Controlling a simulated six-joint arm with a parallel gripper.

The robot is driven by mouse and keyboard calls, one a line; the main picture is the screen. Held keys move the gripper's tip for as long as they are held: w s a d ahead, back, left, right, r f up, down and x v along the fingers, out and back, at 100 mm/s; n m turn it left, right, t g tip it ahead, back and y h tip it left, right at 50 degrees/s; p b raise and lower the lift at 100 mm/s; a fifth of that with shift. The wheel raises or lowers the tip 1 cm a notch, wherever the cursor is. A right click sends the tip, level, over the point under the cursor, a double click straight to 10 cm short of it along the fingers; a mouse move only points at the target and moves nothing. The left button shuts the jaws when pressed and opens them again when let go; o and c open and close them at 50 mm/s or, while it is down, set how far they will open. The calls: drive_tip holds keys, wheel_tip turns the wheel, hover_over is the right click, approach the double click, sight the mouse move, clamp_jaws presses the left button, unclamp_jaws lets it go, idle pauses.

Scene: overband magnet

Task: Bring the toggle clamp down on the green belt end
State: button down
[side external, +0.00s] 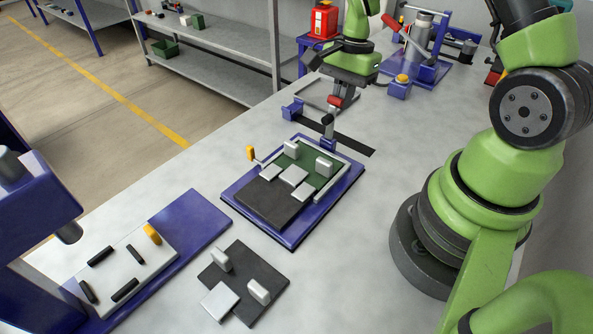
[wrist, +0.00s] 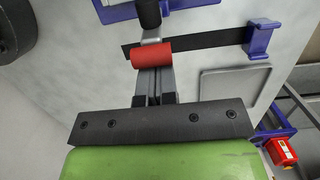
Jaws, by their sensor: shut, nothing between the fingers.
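A clamp with a red handle grip (side external: 334,102) and a metal arm stands on a blue foot (side external: 328,144) at the back edge of the blue board. The green belt end (side external: 322,179) lies flat on that board with pale blocks on it. My gripper (side external: 337,92) is at the handle. In the wrist view my gripper (wrist: 154,76) has its fingers together, with the red grip (wrist: 152,54) lying across their tips. Whether they touch it, I cannot tell. A black cylindrical part shows beyond the grip. Where the clamp's pressing end sits over the green belt is unclear.
A black strip (side external: 352,141) runs behind the board, with a blue block (side external: 292,110) at its left end. A dark plate with pale blocks (side external: 266,264) lies in front. An orange knob (side external: 250,153) stands at the board's left. The bench at right is partly clear.

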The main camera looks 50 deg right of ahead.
drive_tip(key=shift+a+f, duration=0.5)
drive_tip(key=shift+a, duration=0.65)
drive_tip(key=shift+a+f, duration=0.55)
drive_tip(key=shift+a, duration=0.55)
drive_tip(key=shift+a+f, duration=0.5)
drive_tip(key=shift+a, duration=0.75)
drive_tip(key=shift+a+f, duration=0.3)
drive_tip(key=shift+a, duration=0.1)
drive_tip(key=shift+d, duration=0.1)
drive_tip(key=shift+d, duration=0.55)
drive_tip(key=shift+d+r, duration=0.2)
drive_tip(key=shift+r, duration=0.95)
drive_tip(key=shift+d+r, duration=0.15)
drive_tip(key=shift+r, duration=0.95)
drive_tip(key=shift+d+r, duration=0.2)
drive_tip(key=shift+r, duration=0.95)
